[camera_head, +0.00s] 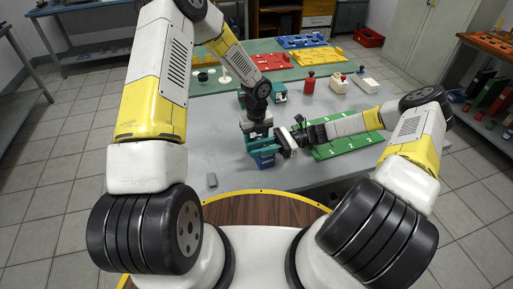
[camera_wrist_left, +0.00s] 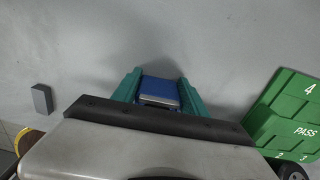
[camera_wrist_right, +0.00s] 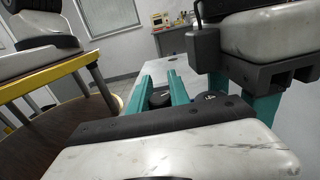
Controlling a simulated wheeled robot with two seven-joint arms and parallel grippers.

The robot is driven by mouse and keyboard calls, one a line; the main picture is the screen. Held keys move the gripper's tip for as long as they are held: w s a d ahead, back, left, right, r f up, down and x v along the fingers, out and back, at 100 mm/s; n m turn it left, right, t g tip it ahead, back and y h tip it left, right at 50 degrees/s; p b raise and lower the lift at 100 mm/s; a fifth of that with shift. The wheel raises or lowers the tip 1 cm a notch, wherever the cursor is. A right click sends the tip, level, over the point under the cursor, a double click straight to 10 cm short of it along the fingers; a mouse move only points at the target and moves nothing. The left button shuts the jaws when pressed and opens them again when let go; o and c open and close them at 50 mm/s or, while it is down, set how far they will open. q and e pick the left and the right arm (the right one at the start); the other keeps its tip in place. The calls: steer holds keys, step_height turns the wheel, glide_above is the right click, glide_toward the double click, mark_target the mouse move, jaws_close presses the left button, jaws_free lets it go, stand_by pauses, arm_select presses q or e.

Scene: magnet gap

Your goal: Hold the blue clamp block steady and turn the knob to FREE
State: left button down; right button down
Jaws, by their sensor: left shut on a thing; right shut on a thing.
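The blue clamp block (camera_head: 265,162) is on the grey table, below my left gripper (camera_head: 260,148). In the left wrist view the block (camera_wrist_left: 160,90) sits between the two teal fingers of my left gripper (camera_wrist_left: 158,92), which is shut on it. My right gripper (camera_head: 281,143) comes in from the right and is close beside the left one. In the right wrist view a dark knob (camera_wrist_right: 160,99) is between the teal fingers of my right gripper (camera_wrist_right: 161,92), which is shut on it. The knob's marking and setting cannot be read.
A green numbered tray (camera_head: 350,147) lies right of the block; its PASS label shows in the left wrist view (camera_wrist_left: 290,118). A small grey block (camera_head: 212,180) lies on the table to the left. Red and white items (camera_head: 308,84) stand further back. The table's front left is mostly clear.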

steer(key=c, duration=1.2)
jaws_free()
steer(key=shift+d, duration=0.15)
steer(key=v, duration=1.2)
steer(key=shift+c, duration=0.2)
